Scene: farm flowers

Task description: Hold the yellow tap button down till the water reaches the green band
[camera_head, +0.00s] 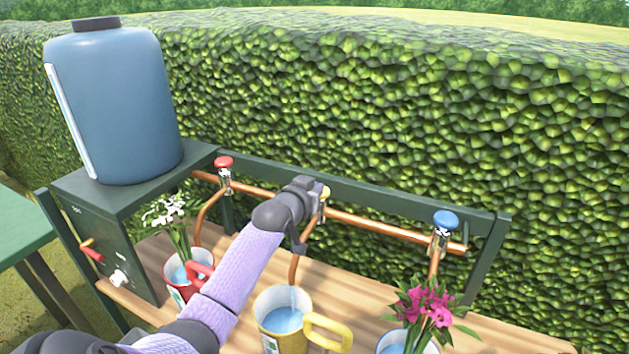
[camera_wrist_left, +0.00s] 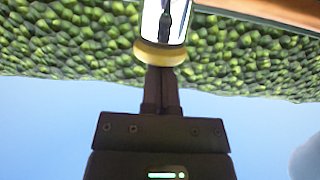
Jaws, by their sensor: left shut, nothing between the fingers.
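The yellow tap button (camera_head: 326,191) tops the middle tap on the copper pipe, partly hidden by my left gripper (camera_head: 318,188). In the left wrist view the yellow button (camera_wrist_left: 160,54) meets the closed tips of my left gripper (camera_wrist_left: 160,70), which hold nothing. The yellow mug (camera_head: 282,333) stands under the middle spout, its handle to the right. Blue water (camera_head: 282,320) lies inside it below the rim, and a pale stream (camera_head: 294,298) falls into it. I cannot make out a green band inside the mug. My right gripper is out of view.
A red-button tap (camera_head: 224,163) and blue-button tap (camera_head: 445,221) flank the middle one. A red mug (camera_head: 178,290) with white flowers stands left; pink flowers (camera_head: 426,306) rise from a vessel at right. A blue water tank (camera_head: 118,105) stands at the back left.

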